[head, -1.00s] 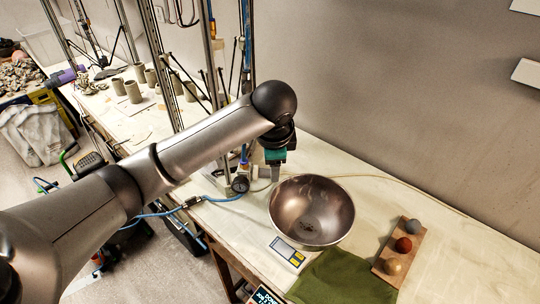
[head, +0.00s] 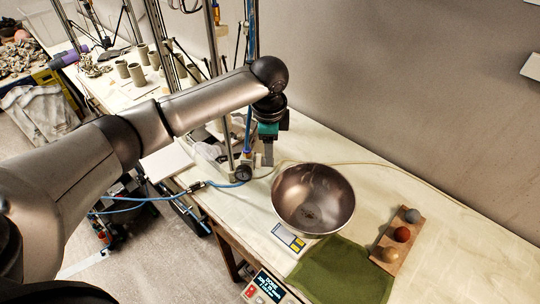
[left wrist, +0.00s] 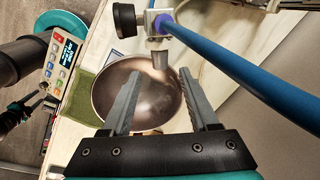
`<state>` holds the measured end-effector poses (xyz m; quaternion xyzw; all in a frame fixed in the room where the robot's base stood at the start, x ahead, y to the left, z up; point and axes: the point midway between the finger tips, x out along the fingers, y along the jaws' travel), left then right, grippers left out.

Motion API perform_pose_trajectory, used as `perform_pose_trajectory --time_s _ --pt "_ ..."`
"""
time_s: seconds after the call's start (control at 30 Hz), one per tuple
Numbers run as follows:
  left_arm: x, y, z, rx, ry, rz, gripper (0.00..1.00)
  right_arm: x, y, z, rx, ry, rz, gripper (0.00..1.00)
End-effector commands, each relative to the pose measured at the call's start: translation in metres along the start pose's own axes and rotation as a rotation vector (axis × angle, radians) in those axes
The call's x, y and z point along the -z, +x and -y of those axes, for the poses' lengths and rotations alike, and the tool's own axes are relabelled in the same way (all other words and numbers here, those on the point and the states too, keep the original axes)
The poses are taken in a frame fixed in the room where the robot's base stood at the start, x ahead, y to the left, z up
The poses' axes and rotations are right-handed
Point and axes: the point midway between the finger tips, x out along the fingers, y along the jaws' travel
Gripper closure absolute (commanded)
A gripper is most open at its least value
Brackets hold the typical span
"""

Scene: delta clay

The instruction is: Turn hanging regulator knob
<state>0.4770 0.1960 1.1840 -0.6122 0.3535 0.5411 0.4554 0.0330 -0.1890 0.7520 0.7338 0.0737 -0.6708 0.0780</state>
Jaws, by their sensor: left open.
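The hanging regulator shows in the head view as a small round dark gauge (head: 243,173) with a blue hose, left of my left gripper (head: 267,154). In the left wrist view the pale regulator body (left wrist: 155,24) is at the top, with a black round part (left wrist: 124,18) on its left side and a metal cylinder (left wrist: 160,55) below. I cannot tell for sure which part is the knob. My left gripper (left wrist: 162,92) is open with nothing between its fingers, apart from the regulator. A dark, teal-marked part, apparently my right gripper (left wrist: 38,92), shows at the left edge.
A green cloth (head: 342,272) and a wooden board (head: 385,253) with three balls lie to the right. A thick blue hose (left wrist: 235,68) crosses the left wrist view. Metal posts stand behind my arm.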

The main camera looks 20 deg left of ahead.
Motion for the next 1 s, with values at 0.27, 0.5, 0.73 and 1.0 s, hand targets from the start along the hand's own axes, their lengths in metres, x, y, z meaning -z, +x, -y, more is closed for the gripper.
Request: perform_pose_trajectory --time_s 0.27,0.5,0.73,1.0 --pt "0.001 0.042 0.000 -0.001 0.000 0.000 0.39 0.000 -0.004 0.000 0.000 0.000 0.000 0.50" --pt "0.000 0.052 0.000 0.000 -0.001 0.000 0.39 0.001 -0.005 0.000 0.000 0.000 0.000 0.50" --pt "0.000 0.052 0.000 0.000 0.000 0.000 0.42 0.001 -0.005 -0.001 -0.001 0.000 -0.001 0.50" --pt "0.000 0.051 0.000 0.001 0.000 -0.001 0.72 0.002 -0.005 -0.001 -0.001 0.000 -0.002 0.50"
